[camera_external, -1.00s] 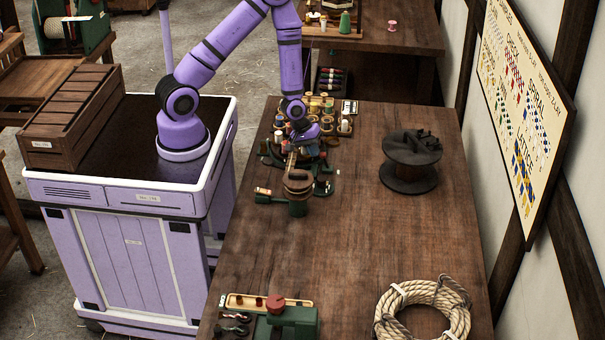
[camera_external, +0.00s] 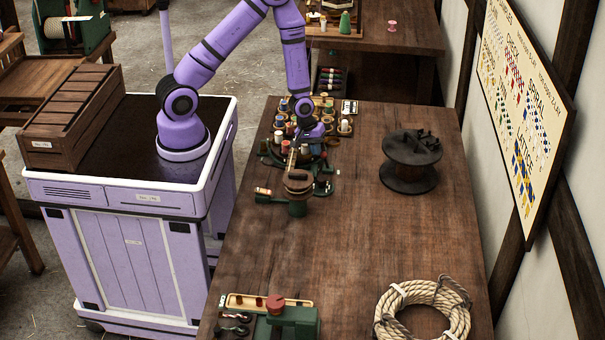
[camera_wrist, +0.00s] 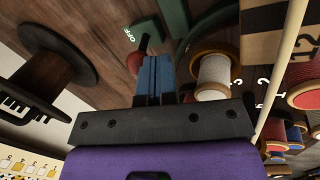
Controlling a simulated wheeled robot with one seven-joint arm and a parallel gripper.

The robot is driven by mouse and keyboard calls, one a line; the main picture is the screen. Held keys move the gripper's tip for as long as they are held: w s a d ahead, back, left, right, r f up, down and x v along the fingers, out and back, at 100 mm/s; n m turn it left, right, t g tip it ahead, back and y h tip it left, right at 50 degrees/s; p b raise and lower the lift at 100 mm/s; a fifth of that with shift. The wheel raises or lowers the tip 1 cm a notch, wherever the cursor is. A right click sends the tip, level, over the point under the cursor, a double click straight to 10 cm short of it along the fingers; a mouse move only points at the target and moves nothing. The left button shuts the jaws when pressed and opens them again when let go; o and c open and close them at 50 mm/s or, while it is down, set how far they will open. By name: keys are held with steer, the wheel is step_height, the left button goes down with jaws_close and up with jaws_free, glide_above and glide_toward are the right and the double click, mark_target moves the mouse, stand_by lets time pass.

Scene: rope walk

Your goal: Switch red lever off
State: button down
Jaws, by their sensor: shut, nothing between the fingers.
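The lever's red knob (camera_wrist: 136,62) shows in the wrist view, just left of my fingertips, partly hidden behind them. A green part with a white OFF mark (camera_wrist: 130,36) lies just beyond it. My gripper (camera_wrist: 155,68) has its blue fingers shut together and empty, right beside the knob. I cannot tell whether they touch it. In the external view my gripper (camera_external: 304,148) is low over the green machine (camera_external: 297,206) on the bench. The lever cannot be made out there.
Several thread spools (camera_wrist: 214,74) crowd the right of the wrist view, close to the fingers. A dark reel (camera_external: 411,160) stands to the right on the bench. A rope coil (camera_external: 457,316) and another green device (camera_external: 300,318) are at the front. The bench middle is clear.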

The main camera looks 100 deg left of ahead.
mark_target(328, 166)
steer(key=shift+w+r+g, duration=0.3)
steer(key=shift+w+g, duration=0.3)
steer(key=shift+g, duration=0.7)
steer(key=shift+w, duration=0.15)
steer(key=shift+w+r, duration=0.15)
steer(key=shift+w, duration=0.15)
steer(key=shift+w+r+g, duration=0.15)
steer(key=shift+w+g, duration=0.9)
steer(key=shift+g, duration=0.35)
steer(key=shift+w, duration=0.2)
steer(key=shift+w, duration=0.3)
step_height(328, 166, up, 10)
steer(key=w, duration=0.2)
steer(key=shift+a, duration=0.35)
